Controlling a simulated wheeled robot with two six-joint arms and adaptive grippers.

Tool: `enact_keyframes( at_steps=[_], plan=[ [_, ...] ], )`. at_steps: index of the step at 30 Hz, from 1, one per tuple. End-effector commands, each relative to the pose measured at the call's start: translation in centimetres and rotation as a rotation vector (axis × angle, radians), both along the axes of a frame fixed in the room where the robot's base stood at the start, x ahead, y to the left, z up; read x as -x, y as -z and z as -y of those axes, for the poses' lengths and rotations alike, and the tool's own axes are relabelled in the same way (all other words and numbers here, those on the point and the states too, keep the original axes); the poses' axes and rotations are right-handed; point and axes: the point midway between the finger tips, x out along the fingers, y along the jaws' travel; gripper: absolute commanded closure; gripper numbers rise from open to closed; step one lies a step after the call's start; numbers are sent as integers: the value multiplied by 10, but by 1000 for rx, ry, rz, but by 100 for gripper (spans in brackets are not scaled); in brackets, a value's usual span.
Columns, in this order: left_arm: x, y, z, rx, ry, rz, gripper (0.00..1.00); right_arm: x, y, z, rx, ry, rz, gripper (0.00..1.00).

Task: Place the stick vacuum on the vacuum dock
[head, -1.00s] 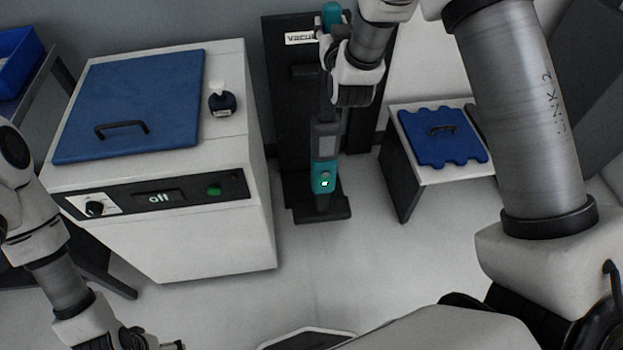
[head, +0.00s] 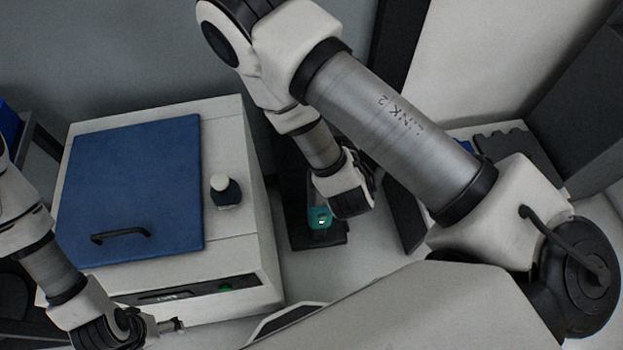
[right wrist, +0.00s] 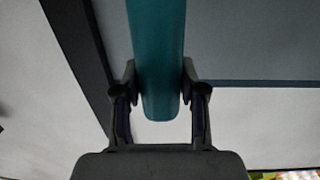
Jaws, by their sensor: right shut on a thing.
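The stick vacuum is mostly hidden behind my right arm. Its teal lower part (head: 319,218) shows with a small lit spot, over the black foot of the vacuum dock (head: 302,234). My right gripper (right wrist: 160,92) is shut on a teal rounded part of the stick vacuum (right wrist: 158,45), with one finger on each side. In the head view the right gripper's body covers the middle of the vacuum. The dock's label and most of its back panel are hidden, so I cannot tell how the vacuum seats. My left gripper (head: 172,325) is low at left, away from the dock; its fingers are unclear.
A low table at right is mostly covered by my right arm. Light floor shows around the dock foot.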

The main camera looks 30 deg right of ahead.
Motion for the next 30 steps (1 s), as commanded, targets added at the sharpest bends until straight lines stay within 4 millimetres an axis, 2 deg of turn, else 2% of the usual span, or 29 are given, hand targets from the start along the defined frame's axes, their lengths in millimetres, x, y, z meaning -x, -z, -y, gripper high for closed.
enact_keyframes(
  at_steps=[1, 3, 9, 11, 15, 19, 30],
  plan=[
    [0, -13, 0, 0, 0, -1, 11, 6, -3, -4, 2, -13, -2, 100],
    [0, -20, 0, 0, 0, -1, 11, 13, 2, -10, 0, -29, -1, 100],
    [0, -28, 0, 0, 0, -1, 11, 24, 12, -17, 0, -48, 2, 100],
    [0, -22, 0, 0, 0, -1, 11, 23, 16, -16, 1, -48, 4, 100],
    [1, 5, 0, 0, 0, -1, 11, 15, 23, -13, -1, -48, 9, 100],
    [1, 25, 0, 0, 0, -1, 11, 8, 23, -11, 0, -48, 10, 100],
    [1, 53, 0, 0, 0, -1, 11, -5, 19, -4, -2, -45, 7, 100]
  ],
)
